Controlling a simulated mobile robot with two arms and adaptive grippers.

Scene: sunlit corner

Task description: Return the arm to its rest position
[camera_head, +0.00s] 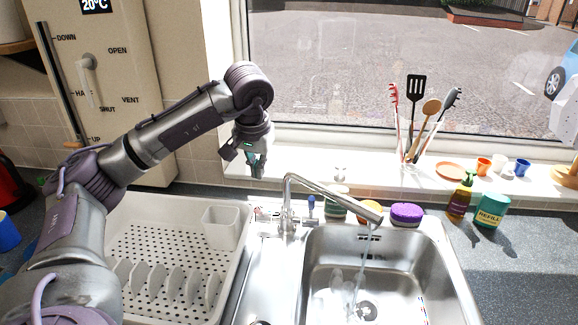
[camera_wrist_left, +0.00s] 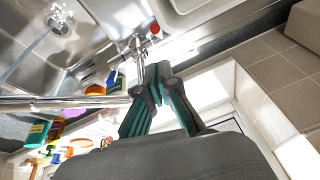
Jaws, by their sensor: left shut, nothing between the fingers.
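My left arm (camera_head: 180,128) comes in from the left in the head view and reaches over the white dish rack. My left gripper (camera_head: 257,168) hangs at its end, pointing down, near the window sill behind the faucet (camera_head: 330,195). It is shut and holds nothing. In the left wrist view, the gripper's green fingers (camera_wrist_left: 152,100) are together, and the faucet (camera_wrist_left: 60,101) shows close beside them. My right gripper is in neither view.
Water runs from the faucet into the steel sink (camera_head: 300,262). The dish rack (camera_head: 238,262) stands left of it. Sponges, a brown bottle (camera_head: 460,197) and a green refill container (camera_head: 490,211) sit behind and right. A utensil jar (camera_head: 408,150) stands on the sill. The right counter has free room.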

